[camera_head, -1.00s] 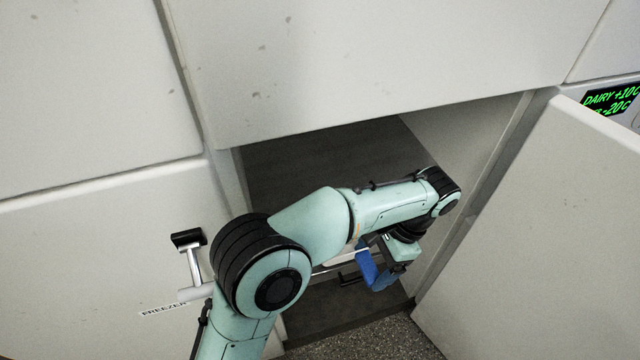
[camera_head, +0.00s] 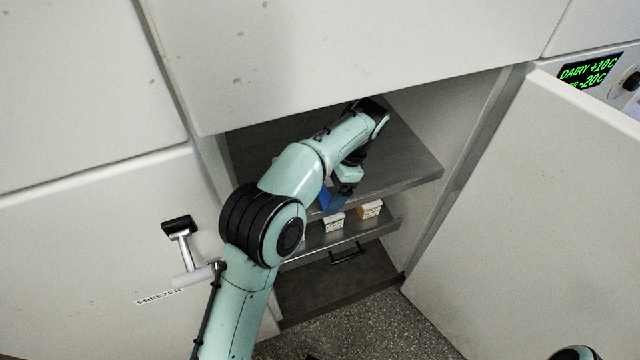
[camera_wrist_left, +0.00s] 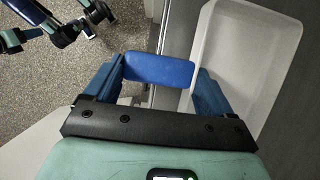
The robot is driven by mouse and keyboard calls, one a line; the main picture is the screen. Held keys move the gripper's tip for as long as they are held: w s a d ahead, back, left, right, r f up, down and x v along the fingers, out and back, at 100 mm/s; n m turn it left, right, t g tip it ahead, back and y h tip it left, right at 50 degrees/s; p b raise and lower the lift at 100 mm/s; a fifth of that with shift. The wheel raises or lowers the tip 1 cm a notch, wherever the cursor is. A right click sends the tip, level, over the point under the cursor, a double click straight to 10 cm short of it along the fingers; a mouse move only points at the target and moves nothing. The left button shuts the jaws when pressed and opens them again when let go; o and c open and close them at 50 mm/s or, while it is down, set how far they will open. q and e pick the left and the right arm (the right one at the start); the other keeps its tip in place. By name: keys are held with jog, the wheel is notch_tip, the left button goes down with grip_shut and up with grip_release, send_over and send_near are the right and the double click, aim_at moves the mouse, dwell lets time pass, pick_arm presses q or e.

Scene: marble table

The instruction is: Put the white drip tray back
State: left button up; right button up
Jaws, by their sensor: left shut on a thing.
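The white drip tray (camera_wrist_left: 262,50) shows in the left wrist view at the right, as a shallow pan with a raised rim. It passes behind the right-hand finger. I cannot make it out in the head view. My left gripper (camera_head: 335,197) is at the front edge of the upper shelf inside the open cabinet. In the left wrist view, my left gripper (camera_wrist_left: 158,72) is shut on a bright blue block (camera_wrist_left: 158,69) between its darker blue fingers.
The dark upper shelf (camera_head: 410,168) is bare where visible. Small boxes (camera_head: 370,210) stand on the lower shelf (camera_head: 345,236), above a dark handle (camera_head: 347,254). An open door (camera_head: 530,200) is at the right, and a freezer handle (camera_head: 183,245) juts out at the left.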

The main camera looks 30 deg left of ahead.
pick_arm(q)
jog(key=shift+w+a, duration=0.7)
jog(key=shift+a, duration=0.3)
jog(key=shift+w+a+f+p, duration=0.2)
jog(key=shift+a+f, duration=0.1)
jog(key=shift+f, duration=0.3)
jog(key=shift+w+a+f+p, duration=0.15)
jog(key=shift+a+f, duration=0.1)
jog(key=shift+f, duration=0.65)
jog(key=o, duration=1)
